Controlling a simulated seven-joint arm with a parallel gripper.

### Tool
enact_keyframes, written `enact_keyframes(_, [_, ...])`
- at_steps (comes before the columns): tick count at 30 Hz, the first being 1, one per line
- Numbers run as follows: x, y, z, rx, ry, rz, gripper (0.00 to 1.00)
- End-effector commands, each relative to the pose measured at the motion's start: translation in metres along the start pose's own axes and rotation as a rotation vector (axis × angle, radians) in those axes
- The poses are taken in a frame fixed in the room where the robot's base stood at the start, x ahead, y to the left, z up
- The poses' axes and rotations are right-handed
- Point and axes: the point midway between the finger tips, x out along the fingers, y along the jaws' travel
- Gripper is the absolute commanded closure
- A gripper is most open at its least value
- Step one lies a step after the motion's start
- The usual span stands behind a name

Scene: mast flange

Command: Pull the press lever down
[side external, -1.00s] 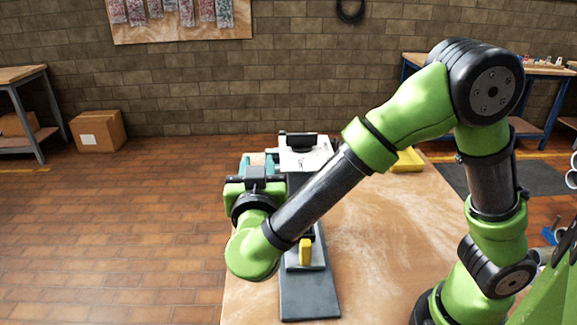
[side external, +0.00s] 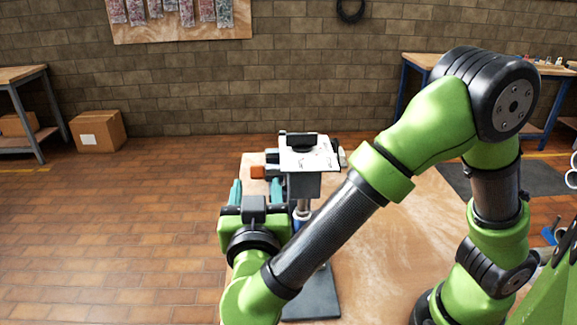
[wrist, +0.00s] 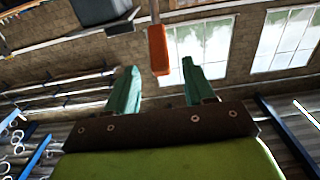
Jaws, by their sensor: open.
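The press stands on the table, with a grey head (side external: 303,185) and a dark base (side external: 318,296). Its lever has an orange grip (side external: 258,172), at the left of the head. In the wrist view the orange grip (wrist: 158,50) hangs into the gap between the fingertips, apart from both. My gripper (side external: 256,190) is open and empty, its two teal fingers pointing away from the side camera toward the grip. It also shows in the wrist view (wrist: 160,75). My forearm hides part of the press column and base.
The wooden table top (side external: 350,265) is clear to the right of the press. A cardboard box (side external: 98,131) is on the floor at the far left. Workbenches stand by the back wall, away from the press.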

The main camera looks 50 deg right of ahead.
Motion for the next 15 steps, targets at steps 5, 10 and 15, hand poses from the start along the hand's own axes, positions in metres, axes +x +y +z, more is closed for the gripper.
enact_keyframes(5, [-0.047, -0.001, 0.001, 0.000, -0.001, -0.006, 0.47])
enact_keyframes(10, [-0.078, 0.000, 0.001, -0.002, -0.002, -0.001, 0.47])
enact_keyframes(15, [-0.094, 0.000, 0.001, -0.001, 0.000, 0.000, 0.47])
